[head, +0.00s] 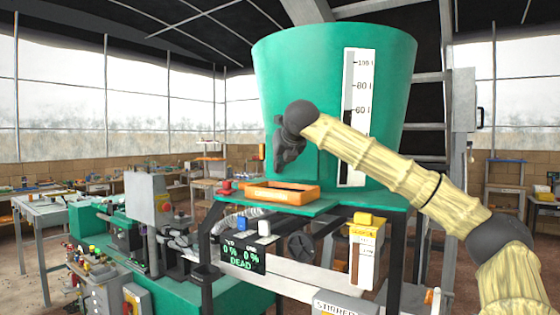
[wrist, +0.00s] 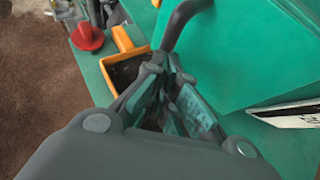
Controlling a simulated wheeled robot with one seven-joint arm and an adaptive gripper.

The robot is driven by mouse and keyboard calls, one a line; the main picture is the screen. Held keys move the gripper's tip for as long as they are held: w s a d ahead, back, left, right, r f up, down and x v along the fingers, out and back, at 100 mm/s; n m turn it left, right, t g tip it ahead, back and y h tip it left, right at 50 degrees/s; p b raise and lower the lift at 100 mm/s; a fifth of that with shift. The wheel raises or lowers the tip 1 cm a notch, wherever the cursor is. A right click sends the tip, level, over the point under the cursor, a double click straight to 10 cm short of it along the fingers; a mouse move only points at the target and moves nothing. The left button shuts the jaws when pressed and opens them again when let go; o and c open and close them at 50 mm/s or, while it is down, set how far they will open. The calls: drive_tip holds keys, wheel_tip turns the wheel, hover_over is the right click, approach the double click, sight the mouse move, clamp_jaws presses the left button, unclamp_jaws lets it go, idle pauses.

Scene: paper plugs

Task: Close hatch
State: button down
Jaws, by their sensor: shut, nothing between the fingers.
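The large green tank (head: 300,75) fills the centre of the head view. A slightly raised green panel, which looks like the hatch (head: 312,168), is low on its front. In the wrist view the green panel (wrist: 250,50) fills the upper right, with a dark curved handle (wrist: 183,18) in front of it. My gripper (head: 285,158) is in front of the panel and hides part of it. In the wrist view my gripper (wrist: 168,72) is shut and empty, its tips close to the handle's lower end. I cannot tell whether they touch, or how far the hatch stands open.
An orange tray (head: 282,192) sits on the green shelf just below my gripper; it also shows in the wrist view (wrist: 122,40). A red cone-shaped piece (wrist: 87,37) is beside it. A white scale strip (head: 353,120) is right of the panel. Machines stand at left.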

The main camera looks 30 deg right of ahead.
drive_tip(key=shift+w, duration=0.1)
drive_tip(key=shift+w+d+r+m+g+h+b, duration=0.1)
drive_tip(key=shift+w+d+m+g+h+b, duration=0.15)
drive_tip(key=shift+w+m+h+b, duration=0.35)
drive_tip(key=shift+w+d+f+m+g+h+b, duration=0.1)
drive_tip(key=shift+w+d+m+g+h+b, duration=0.1)
drive_tip(key=shift+w+m+h+b, duration=0.35)
drive_tip(key=shift+w+d+r+m+g+h+b, duration=0.1)
drive_tip(key=shift+w+d+m+g+h+b, duration=0.15)
drive_tip(key=shift+w+m+h+b, duration=0.3)
drive_tip(key=shift+a, duration=0.15)
drive_tip(key=s+f+b+v, duration=0.1)
drive_tip(key=b+v, duration=0.4)
drive_tip(key=v, duration=0.8)
drive_tip(key=shift+f, duration=0.25)
